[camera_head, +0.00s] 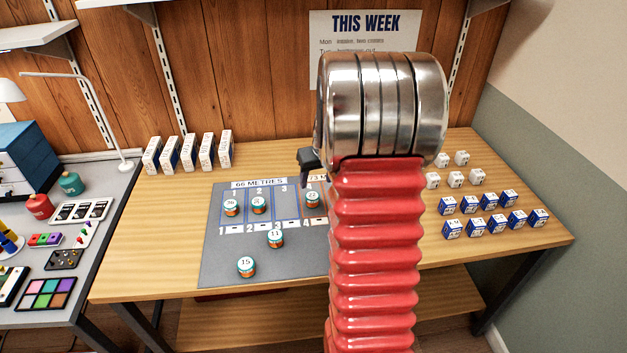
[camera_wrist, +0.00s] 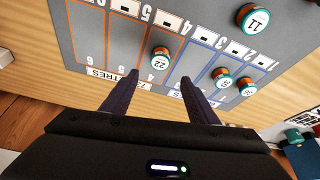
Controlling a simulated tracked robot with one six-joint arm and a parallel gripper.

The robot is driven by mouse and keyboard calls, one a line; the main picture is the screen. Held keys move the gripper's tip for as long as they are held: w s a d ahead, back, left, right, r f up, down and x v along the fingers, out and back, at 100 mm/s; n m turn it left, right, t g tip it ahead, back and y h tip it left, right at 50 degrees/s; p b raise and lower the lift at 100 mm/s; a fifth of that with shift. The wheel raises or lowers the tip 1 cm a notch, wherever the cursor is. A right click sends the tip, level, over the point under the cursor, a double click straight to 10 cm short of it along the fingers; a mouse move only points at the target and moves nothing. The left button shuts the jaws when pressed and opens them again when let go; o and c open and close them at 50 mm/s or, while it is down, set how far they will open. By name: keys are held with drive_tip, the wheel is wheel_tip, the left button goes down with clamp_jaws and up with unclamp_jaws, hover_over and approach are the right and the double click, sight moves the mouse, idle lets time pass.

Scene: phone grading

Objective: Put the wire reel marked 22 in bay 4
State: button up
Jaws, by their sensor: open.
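The wire reel marked 22 (camera_head: 312,199) stands upright, teal and copper with a white top, in bay 4 of the grey mat (camera_head: 225,275). In the wrist view the reel (camera_wrist: 159,58) is inside the orange-outlined bay, near its end marked 4. My gripper (camera_wrist: 159,77) is open and empty. Its fingertips point toward the reel, which shows beyond the gap between them, apart from both fingers. In the head view my arm hides most of the gripper and the mat's right part.
Reels marked 11 (camera_head: 275,239) and 15 (camera_head: 246,266) stand on the mat's front area. Two more reels (camera_head: 231,207) (camera_head: 258,204) stand in bays 1 and 2. Bay 3 is empty. White boxes (camera_head: 188,152) line the back; small blue-and-white boxes (camera_head: 489,202) stand at right.

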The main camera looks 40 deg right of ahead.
drive_tip(key=shift+a+r, duration=0.1)
drive_tip(key=s+a+r+n, duration=0.1)
drive_tip(key=s+a+r, duration=0.1)
drive_tip(key=a+r, duration=0.35)
drive_tip(key=s+a+r, duration=0.1)
drive_tip(key=a+r, duration=0.2)
drive_tip(key=a, duration=0.6)
drive_tip(key=s+a+r+n, duration=0.1)
drive_tip(key=s+a+r, duration=0.1)
drive_tip(key=a+r, duration=0.35)
drive_tip(key=s+a+n+t+y, duration=0.1)
drive_tip(key=s+a+n, duration=0.1)
drive_tip(key=s+a, duration=1.4)
drive_tip(key=shift+a+r+n+t+y, duration=0.3)
drive_tip(key=shift+r+y, duration=0.1)
drive_tip(key=shift+r, duration=0.05)
